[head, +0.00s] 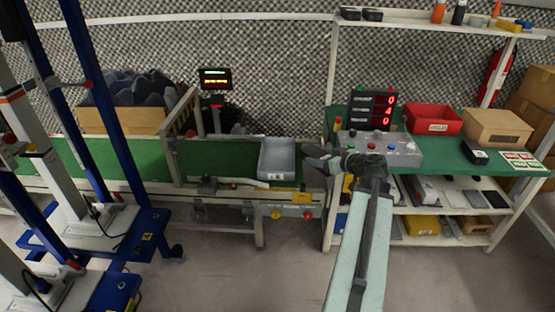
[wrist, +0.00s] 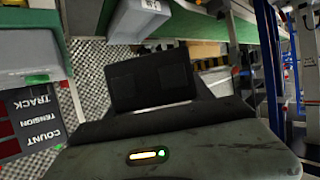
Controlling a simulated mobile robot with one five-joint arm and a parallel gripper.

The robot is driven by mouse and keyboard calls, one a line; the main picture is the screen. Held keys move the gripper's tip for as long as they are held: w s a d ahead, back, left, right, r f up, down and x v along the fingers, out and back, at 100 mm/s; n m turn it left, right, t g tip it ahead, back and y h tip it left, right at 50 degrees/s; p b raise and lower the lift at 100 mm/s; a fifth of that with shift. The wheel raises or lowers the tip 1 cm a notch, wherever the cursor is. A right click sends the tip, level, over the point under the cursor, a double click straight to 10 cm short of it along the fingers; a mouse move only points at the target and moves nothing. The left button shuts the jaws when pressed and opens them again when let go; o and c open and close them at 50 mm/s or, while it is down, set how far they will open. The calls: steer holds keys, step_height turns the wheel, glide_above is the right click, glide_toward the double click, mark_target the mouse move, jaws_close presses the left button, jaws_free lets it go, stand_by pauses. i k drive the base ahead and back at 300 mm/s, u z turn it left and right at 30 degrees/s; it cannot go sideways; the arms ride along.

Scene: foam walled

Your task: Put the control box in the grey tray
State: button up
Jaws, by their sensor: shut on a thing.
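The grey tray (head: 277,160) stands on the green belt left of my gripper, label facing front. It also shows at the top of the wrist view (wrist: 138,22). My gripper (head: 322,160) is at the gap between belt and right bench, just right of the tray. It is shut on a dark, box-like thing (wrist: 150,80), which I take to be the control box; it fills the middle of the wrist view. In the head view, the held thing is small and hard to tell from the dark jaws. The tray looks empty.
A grey button console (head: 405,152) and a red number display (head: 373,110) stand on the right bench, behind my arm. A red bin (head: 433,119) and a cardboard box (head: 497,127) are farther right. A post-mounted display (head: 215,79) stands behind the belt.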

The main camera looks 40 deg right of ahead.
mark_target(276, 165)
steer(key=i, duration=0.85)
steer(key=u, duration=0.05)
